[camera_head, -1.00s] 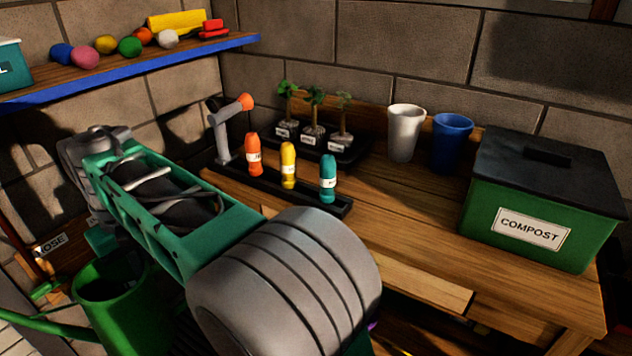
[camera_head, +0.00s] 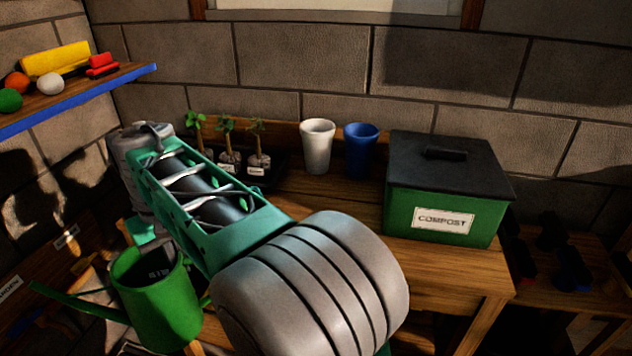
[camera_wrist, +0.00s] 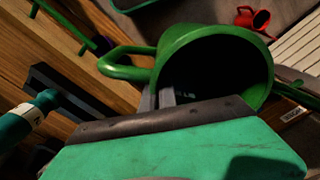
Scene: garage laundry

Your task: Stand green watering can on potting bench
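The green watering can (camera_head: 160,300) hangs at the lower left in the head view, slightly tilted, its spout pointing left. In the wrist view the can (camera_wrist: 215,60) is right before my gripper (camera_wrist: 160,97), its dark mouth facing the camera. The grey fingers are close together at its rim, near the handle, and appear shut on it. The head view mostly hides the fingers behind my arm. The wooden potting bench (camera_head: 335,207) lies to the right of the can, its left part covered by my arm.
On the bench stand potted seedlings (camera_head: 228,160), a white cup (camera_head: 317,147), a blue cup (camera_head: 360,150) and a green compost bin (camera_head: 440,210). Bare wood shows before the cups. A shelf (camera_head: 90,92) juts out at the upper left. A teal bottle (camera_wrist: 25,120) shows in the wrist view.

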